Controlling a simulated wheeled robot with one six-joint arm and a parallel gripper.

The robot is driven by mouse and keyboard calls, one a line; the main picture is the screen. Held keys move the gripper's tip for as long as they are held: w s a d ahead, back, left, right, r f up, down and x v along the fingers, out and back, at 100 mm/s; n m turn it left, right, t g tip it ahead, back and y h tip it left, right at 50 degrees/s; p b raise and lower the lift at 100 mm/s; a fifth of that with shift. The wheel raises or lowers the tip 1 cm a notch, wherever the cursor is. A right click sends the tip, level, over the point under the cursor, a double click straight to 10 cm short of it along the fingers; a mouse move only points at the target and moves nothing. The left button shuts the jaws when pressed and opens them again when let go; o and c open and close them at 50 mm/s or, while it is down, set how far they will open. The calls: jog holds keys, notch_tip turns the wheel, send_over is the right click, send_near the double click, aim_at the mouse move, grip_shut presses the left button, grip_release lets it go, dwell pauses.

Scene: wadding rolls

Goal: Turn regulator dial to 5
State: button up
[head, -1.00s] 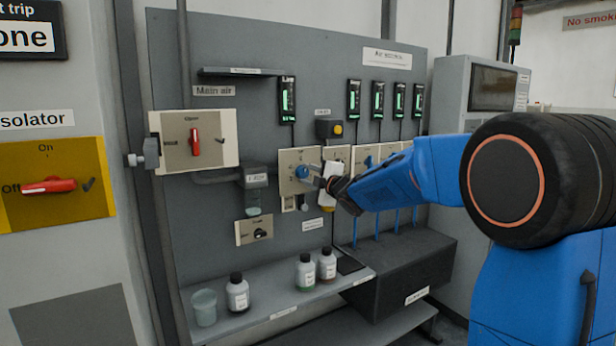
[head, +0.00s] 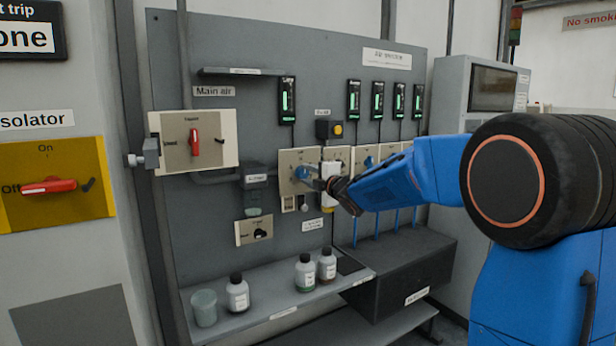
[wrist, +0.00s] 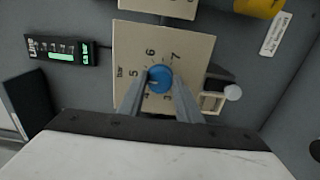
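The regulator dial is a round blue knob (wrist: 160,77) on a cream plate (wrist: 185,45) marked "bar", with numbers 3 to 7 around the knob. The 5 is at the knob's left, in the wrist view. A small pale mark shows on the knob's lower left, toward the 4 to 5 side; its exact reading is unclear. My gripper (wrist: 159,80) has one finger on each side of the knob, and both seem to touch it. In the head view the blue dial (head: 300,173) is at the tip of my gripper (head: 312,178).
A main air switch (head: 194,142) with a red handle is at the left of the panel. A digital readout (wrist: 61,50) is beside the plate. Bottles (head: 305,273) stand on a shelf below. More plates with blue knobs (head: 368,162) line up to the right.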

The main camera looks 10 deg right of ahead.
jog(key=o, duration=0.4)
jog(key=shift+s, duration=0.1)
jog(key=v, duration=1.7)
jog(key=shift+s, duration=0.1)
